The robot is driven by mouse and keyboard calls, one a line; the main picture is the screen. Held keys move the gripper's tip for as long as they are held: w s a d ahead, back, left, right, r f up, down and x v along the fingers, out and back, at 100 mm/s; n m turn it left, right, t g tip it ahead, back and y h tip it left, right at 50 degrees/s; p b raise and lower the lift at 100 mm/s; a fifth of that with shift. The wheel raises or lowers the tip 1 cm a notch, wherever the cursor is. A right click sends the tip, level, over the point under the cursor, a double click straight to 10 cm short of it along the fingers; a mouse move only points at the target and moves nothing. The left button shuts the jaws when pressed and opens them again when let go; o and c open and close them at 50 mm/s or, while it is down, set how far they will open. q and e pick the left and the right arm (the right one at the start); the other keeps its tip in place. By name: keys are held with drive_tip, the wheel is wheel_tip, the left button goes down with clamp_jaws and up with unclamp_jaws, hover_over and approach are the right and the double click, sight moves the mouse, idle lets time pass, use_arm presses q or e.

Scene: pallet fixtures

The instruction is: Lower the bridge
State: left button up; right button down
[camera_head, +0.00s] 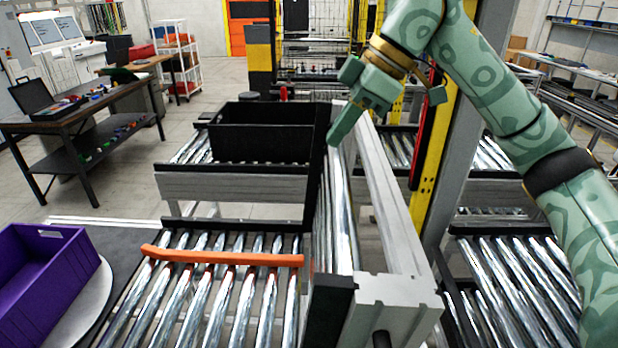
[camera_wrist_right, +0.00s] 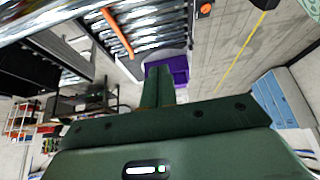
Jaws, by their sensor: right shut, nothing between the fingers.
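The bridge (camera_head: 388,200) is a conveyor section with a pale metal side beam and shiny rollers. It stands raised and steeply tilted, between the roller conveyor with the orange bar and the conveyor on the right. My right gripper (camera_head: 337,136) is shut and empty near the bridge's upper end, at its left side. I cannot tell whether it touches the bridge. In the wrist view the right gripper's fingers (camera_wrist_right: 159,75) are together, with nothing between them. My left gripper is not in view.
An orange bar (camera_head: 222,257) lies across the near rollers. A black crate (camera_head: 262,112) sits on the conveyor behind. A purple crate (camera_head: 50,285) stands at the left. A yellow post (camera_head: 437,150) rises close to the right of the bridge. Workbenches stand at the left.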

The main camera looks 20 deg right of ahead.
hover_over(336, 195)
drive_tip(key=a, duration=0.2)
wheel_tip(336, 195, down, 5)
drive_tip(key=f, duration=0.1)
drive_tip(key=d+f+p, duration=0.2)
drive_tip(key=f, duration=0.1)
drive_tip(key=shift+f, duration=0.1)
drive_tip(key=shift+w+a, duration=0.1)
drive_tip(key=shift+a, duration=0.05)
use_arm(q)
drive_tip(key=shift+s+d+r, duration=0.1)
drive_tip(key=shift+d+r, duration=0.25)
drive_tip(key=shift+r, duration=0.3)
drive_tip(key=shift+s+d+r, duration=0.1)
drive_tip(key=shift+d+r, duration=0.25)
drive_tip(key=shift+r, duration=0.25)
